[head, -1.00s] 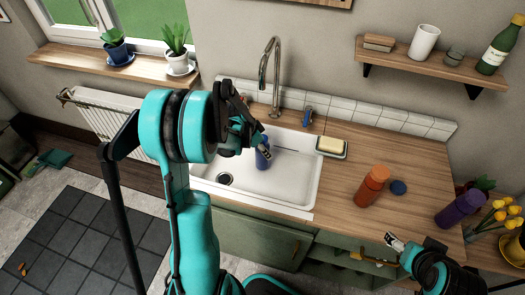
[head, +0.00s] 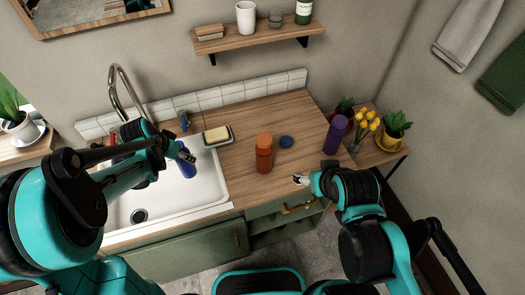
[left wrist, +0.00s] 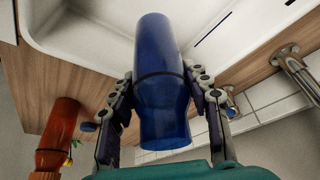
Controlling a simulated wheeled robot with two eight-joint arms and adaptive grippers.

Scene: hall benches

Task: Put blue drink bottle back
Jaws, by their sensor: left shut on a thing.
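The blue drink bottle (head: 186,167) is held over the white sink (head: 215,190). My left gripper (head: 182,154) is shut on it. In the left wrist view the bottle (left wrist: 160,75) lies between the two fingers, with a dark band around its middle. A round dark blue disc, perhaps a lid (head: 286,142), lies on the wooden counter (head: 290,112). My right gripper (head: 301,180) is over the counter's front edge, apart from the bottles; its jaw opening is too small to tell.
An orange bottle (head: 264,156) stands on the counter right of the sink, and a purple bottle (head: 335,136) stands farther right near plants. A soap dish (head: 218,137) and the tap (head: 122,92) are at the sink's back. A shelf (head: 252,36) hangs above.

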